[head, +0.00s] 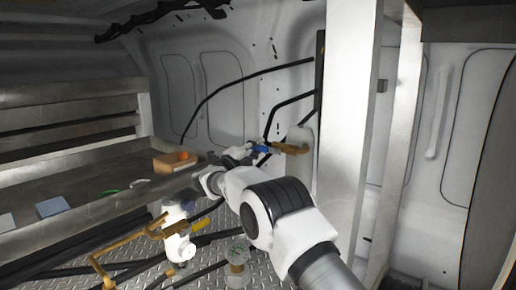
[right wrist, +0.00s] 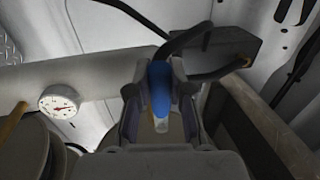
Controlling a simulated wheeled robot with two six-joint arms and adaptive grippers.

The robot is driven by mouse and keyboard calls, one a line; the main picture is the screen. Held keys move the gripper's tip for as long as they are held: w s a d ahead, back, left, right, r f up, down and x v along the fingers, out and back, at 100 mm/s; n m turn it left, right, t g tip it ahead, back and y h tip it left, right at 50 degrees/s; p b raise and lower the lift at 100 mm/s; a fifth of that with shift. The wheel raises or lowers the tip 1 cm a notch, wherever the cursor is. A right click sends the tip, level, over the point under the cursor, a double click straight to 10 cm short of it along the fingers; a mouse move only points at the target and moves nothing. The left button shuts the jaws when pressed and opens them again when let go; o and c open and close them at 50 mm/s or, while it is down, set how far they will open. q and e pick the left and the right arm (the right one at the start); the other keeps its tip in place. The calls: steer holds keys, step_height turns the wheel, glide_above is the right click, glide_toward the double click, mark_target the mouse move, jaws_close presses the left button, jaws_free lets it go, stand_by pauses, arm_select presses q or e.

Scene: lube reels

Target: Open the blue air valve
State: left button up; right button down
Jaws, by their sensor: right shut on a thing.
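The blue air valve handle (head: 262,148) sits on a brass fitting (head: 292,149) beside the white pillar, in the middle of the head view. My right gripper (head: 248,152) reaches it from the left and is shut on the blue handle. In the right wrist view the blue handle (right wrist: 160,90) stands between the two dark fingers of my right gripper (right wrist: 160,108). Parts of the handle and the valve body are hidden by the gripper. My left gripper does not show clearly in either view.
A metal shelf (head: 100,212) at left bears an orange-brown box (head: 176,161) and a blue block (head: 52,206). Black hoses run along the wall and floor. A tall white pillar (head: 346,120) stands close right of the valve. A round gauge (right wrist: 60,102) shows in the right wrist view.

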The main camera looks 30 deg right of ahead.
steer(key=shift+a+f, duration=0.1)
steer(key=shift+f, duration=0.2)
steer(key=c, duration=1.1)
jaws_free()
steer(key=shift+o, duration=0.3)
steer(key=shift+w+a+r, duration=0.1)
steer(key=shift+a+r, duration=0.05)
steer(key=shift+a, duration=0.05)
steer(key=shift+s+a, duration=0.2)
steer(key=shift+a, duration=0.1)
steer(key=v, duration=1.1)
steer(key=shift+a+f, duration=0.15)
steer(key=shift+f, duration=0.05)
